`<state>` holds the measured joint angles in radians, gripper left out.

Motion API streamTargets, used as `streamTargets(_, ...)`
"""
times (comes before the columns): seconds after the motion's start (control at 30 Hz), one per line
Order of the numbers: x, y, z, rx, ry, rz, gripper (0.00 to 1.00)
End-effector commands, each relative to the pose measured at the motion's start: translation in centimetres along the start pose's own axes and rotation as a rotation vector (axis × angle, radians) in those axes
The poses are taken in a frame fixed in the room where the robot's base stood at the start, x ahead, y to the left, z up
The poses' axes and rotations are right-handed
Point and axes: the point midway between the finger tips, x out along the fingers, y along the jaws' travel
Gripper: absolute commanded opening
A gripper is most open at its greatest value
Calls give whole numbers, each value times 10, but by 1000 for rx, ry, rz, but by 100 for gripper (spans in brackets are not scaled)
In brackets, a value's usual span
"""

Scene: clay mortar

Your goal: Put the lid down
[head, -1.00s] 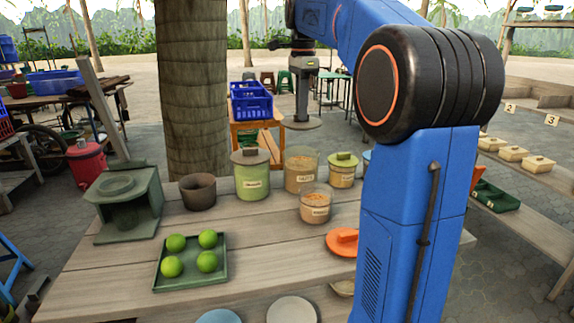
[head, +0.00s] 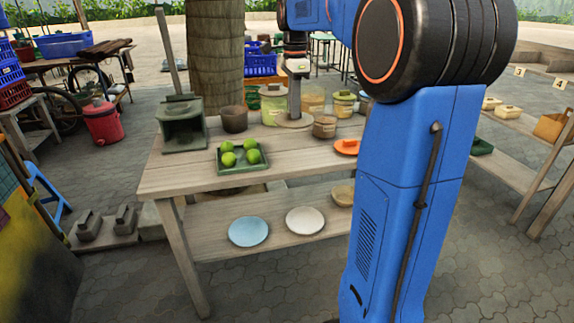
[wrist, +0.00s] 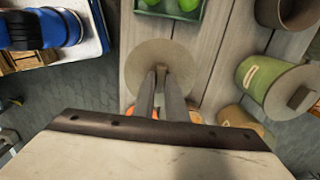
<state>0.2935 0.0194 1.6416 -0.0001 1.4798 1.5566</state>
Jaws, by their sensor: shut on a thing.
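My gripper (head: 296,108) is shut on the knob of a round grey-beige lid. The lid (head: 295,121) hangs level over the wooden table (head: 185,180), in front of the jars; its height above the boards is hard to tell. In the wrist view, both fingers (wrist: 161,75) meet on the knob, and the lid (wrist: 150,58) looks flat and round beneath them. The open dark clay pot (head: 234,118) stands left of the lid.
A green tray (head: 230,168) of limes lies front left of the held lid. A grey-green box-shaped stand (head: 183,128) is at the far left. Plates (head: 304,220) lie on the lower shelf.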

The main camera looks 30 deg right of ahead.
Motion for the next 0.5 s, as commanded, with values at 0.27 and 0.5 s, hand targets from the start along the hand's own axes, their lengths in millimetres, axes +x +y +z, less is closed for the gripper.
streamTargets(0.27,38,1,0,1,0,3,0)
streamTargets(0.5,64,0,0,1,0,1,0)
